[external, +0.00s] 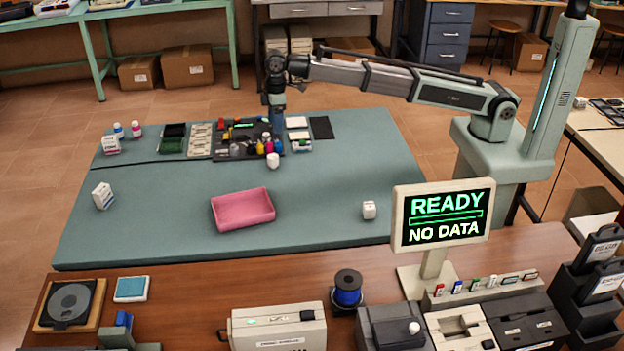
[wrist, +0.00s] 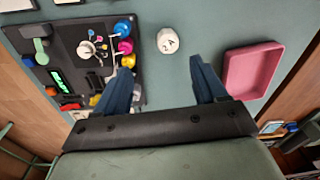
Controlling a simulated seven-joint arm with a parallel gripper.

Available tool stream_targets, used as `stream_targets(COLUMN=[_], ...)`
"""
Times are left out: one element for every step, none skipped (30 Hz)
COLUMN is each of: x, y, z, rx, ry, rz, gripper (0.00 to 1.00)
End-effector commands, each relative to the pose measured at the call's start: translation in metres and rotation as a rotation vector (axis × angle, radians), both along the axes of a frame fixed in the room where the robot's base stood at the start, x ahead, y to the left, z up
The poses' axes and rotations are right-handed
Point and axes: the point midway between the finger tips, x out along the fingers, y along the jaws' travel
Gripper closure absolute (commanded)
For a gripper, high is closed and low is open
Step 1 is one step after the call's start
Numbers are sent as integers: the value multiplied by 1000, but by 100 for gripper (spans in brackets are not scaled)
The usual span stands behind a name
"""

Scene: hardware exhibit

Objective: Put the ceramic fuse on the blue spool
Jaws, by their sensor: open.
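A small white cylinder (external: 272,160), which looks like the ceramic fuse, stands on the teal mat beside the black tray. In the wrist view the white cylinder (wrist: 167,40) lies beyond my fingertips, between their lines. My gripper (wrist: 162,68) is open with nothing between its blue fingers. In the external view my gripper (external: 277,125) hangs over the tray's right side. A blue spool with black flanges (external: 348,290) stands upright on the wooden table in front. A smaller blue round piece (wrist: 123,27) sits at the tray's edge beside magenta and yellow ones.
The black tray (wrist: 62,40) holds several small parts. A pink tray (external: 243,208) lies mid-mat; it also shows in the wrist view (wrist: 252,70). A display (external: 443,216) rises right of the spool. The mat's right side is mostly clear.

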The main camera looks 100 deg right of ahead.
Motion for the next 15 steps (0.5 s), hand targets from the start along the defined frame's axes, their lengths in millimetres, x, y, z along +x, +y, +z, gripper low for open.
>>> stream_targets(x=[-1, -1, -2, -2, -1, -1, 0, 0, 1, 2, 3, 4, 4, 4, 5], y=[1, 2, 4, 5, 6, 7, 8, 9, 10, 10, 11, 11, 11, 11, 11], z=[0, 0, 0, 0, 0, 0, 0, 0, 1, 1, 1, 1, 1, 1, 1], rx=[5, 8, 13, 16, 18, 20, 21, 22, 23, 22, 21, 19, 16, 14, 11], ry=[-9, -15, -23, -29, -37, -48, -55, -62, -72, -79, -85, -92, -97, -100, -103], rz=[43, 73, 117, 152, 189, 240, 281, 321, 375, 413, 449, 491, 518, 542, 568], gripper=[29, 29, 29, 29, 29, 29, 29, 29, 29, 29, 29, 29, 29, 29, 29])
